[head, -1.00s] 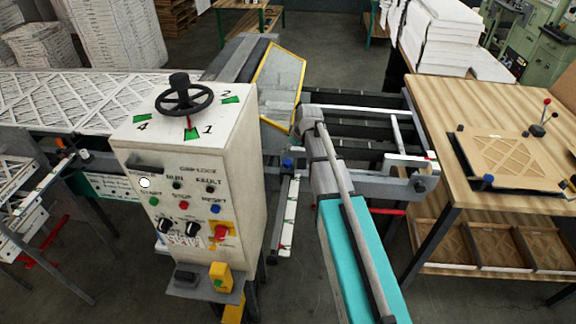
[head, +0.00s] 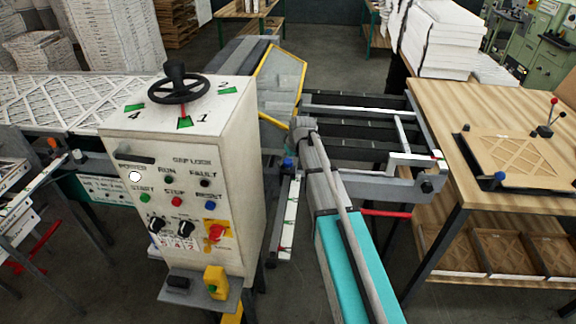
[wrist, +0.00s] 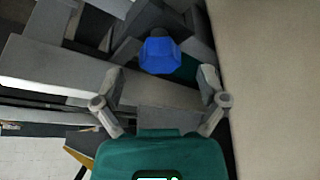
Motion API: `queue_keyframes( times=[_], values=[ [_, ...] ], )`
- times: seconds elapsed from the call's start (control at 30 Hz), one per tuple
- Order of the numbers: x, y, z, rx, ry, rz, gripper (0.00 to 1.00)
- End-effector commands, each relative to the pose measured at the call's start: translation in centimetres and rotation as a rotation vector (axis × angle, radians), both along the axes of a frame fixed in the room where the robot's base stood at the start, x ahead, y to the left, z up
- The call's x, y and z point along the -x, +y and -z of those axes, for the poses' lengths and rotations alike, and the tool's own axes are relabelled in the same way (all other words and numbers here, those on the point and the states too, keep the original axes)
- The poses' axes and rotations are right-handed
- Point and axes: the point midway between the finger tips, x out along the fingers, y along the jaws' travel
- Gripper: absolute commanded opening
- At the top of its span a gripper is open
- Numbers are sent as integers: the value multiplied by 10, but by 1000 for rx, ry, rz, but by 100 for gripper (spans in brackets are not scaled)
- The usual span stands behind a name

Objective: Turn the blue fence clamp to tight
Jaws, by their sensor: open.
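The blue fence clamp shows as a faceted blue knob (wrist: 160,55) in the upper middle of the wrist view. In the head view a small blue knob (head: 288,164) shows beside the far end of my arm, at the top of a pale rail with green marks. My gripper (wrist: 160,79) is open, its two fingers spread left and right. The knob lies beyond the fingertips, between their lines, and I see no contact. In the head view my arm hides the fingers.
A white control box (head: 180,150) with a handwheel (head: 180,90) stands close left of my arm. A pale surface (wrist: 270,90) fills the wrist view's right side. Grey frame bars (wrist: 60,65) lie left of the knob. A wooden table (head: 460,95) stands right.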

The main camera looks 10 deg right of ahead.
Motion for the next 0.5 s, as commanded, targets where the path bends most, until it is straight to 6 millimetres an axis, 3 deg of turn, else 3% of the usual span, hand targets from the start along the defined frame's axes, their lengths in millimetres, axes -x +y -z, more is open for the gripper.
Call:
queue_keyframes(
  times=[0.17, 0.5],
  values=[
    [-4, 1, 11, 0, 0, 0, 92],
    [-5, 2, 13, 0, 0, 0, 92]
  ],
)
